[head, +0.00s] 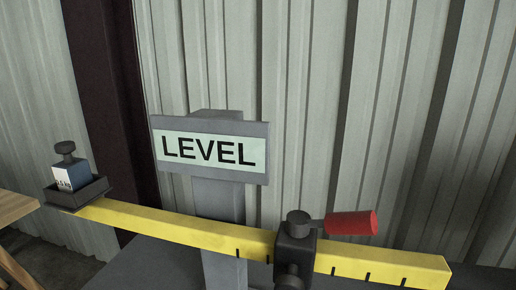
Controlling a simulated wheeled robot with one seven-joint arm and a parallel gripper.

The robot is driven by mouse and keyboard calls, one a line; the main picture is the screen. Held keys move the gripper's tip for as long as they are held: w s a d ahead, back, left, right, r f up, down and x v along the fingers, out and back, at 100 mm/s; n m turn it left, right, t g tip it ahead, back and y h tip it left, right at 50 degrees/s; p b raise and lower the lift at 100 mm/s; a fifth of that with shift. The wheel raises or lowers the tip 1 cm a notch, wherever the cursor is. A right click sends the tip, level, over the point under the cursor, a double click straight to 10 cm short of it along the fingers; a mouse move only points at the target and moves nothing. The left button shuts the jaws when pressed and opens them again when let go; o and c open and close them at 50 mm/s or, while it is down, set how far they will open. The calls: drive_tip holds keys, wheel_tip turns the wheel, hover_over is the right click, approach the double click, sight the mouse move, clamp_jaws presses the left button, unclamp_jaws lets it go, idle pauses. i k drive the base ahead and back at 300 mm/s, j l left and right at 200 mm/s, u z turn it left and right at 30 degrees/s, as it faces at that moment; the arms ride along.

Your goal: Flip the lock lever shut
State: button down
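The lock lever (349,223) has a red handle and sticks out to the right from the top of a dark sliding block (295,250). The block sits around a yellow beam (180,228) marked with black ticks. A dark round knob shows on the block's front near the bottom edge. The red handle lies nearly level, just above the beam. My gripper is not in view, so I cannot see where it is relative to the lever.
A grey post carries a sign reading LEVEL (210,148). A wooden table edge (14,208) is at far left. A corrugated wall (400,110) stands behind.

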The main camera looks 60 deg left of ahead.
sight(298, 225)
drive_tip(key=u, duration=1.25)
